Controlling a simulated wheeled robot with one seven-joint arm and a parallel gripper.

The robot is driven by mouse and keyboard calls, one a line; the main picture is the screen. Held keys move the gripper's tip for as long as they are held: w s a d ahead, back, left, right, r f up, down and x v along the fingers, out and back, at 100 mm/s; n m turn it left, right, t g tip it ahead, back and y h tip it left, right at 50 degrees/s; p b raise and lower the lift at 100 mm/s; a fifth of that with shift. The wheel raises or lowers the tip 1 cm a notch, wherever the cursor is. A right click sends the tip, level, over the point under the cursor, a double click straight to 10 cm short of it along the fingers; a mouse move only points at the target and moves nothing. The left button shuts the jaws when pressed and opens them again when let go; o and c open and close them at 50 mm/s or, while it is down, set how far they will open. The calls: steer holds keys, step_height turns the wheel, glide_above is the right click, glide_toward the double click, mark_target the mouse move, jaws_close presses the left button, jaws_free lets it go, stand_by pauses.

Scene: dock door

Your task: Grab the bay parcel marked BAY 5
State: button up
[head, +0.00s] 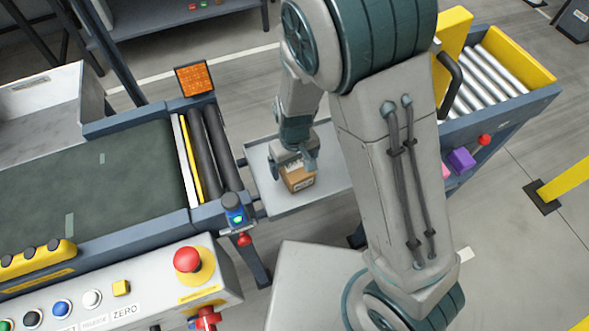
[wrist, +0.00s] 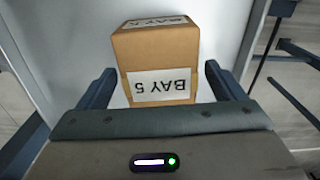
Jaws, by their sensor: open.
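The bay parcel marked BAY 5 (wrist: 152,52) is a small brown cardboard box with white labels on its top and side; the label reads upside down in the wrist view. In the head view the parcel (head: 298,180) sits on a grey metal tray (head: 270,205) beyond the conveyor's end. My gripper (head: 293,168) is right at the parcel, pointing down. In the wrist view my gripper (wrist: 160,88) has its two dark fingers apart, one on each side of the box.
A dark conveyor (head: 90,175) with end rollers lies left of the tray. A control panel with a red emergency button (head: 187,259) is at the front left. A roller table (head: 498,75) with yellow sides stands to the right, behind my arm. An orange display (head: 194,79) stands behind the conveyor.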

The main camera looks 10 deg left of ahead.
steer(key=shift+f, duration=0.75)
steer(key=c, duration=1.2)
steer(key=shift+r, duration=0.15)
